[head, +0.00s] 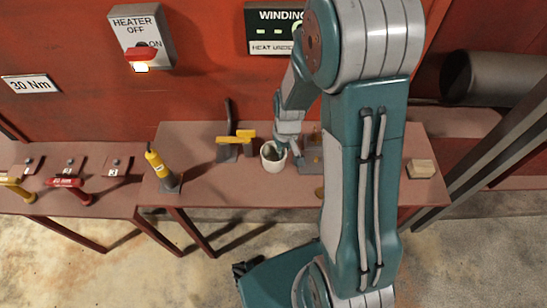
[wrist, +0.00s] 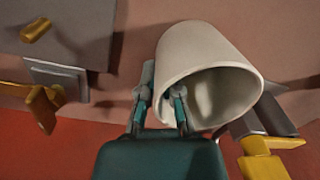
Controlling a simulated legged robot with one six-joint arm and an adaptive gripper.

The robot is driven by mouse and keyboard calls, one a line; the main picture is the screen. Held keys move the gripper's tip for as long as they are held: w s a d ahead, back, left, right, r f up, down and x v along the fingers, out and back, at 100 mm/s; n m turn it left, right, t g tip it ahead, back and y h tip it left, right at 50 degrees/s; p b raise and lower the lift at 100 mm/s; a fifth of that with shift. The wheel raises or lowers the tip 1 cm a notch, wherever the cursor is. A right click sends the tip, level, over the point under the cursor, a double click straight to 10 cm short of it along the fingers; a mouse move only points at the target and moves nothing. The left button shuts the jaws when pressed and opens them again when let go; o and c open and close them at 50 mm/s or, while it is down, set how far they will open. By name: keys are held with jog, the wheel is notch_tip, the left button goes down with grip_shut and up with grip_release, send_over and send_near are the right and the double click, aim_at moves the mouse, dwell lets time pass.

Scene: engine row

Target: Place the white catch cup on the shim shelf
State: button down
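The white catch cup (head: 272,163) appears upright on the brown bench in the head view, mouth up. In the wrist view the cup (wrist: 205,55) fills the upper middle, its open mouth facing the camera. My gripper (head: 286,148) is at the cup's right rim in the head view. In the wrist view my gripper (wrist: 162,92) straddles the cup wall, one finger outside and one inside the mouth. I cannot tell whether both fingers press on the wall. I cannot single out the shim shelf by any label.
The brown bench (head: 205,190) holds a yellow-handled tool (head: 160,165) at left, a yellow-and-dark fixture (head: 235,140) left of the cup, a grey piece (head: 312,155) to its right and a tan block (head: 420,168) at right. My arm hides part of the bench. A red wall stands behind.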

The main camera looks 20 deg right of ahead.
dwell(0.4)
jog(key=shift+r, duration=0.65)
jog(key=s+r, duration=1.1)
jog(key=s, duration=0.3)
jog(key=shift+a+r, duration=0.4)
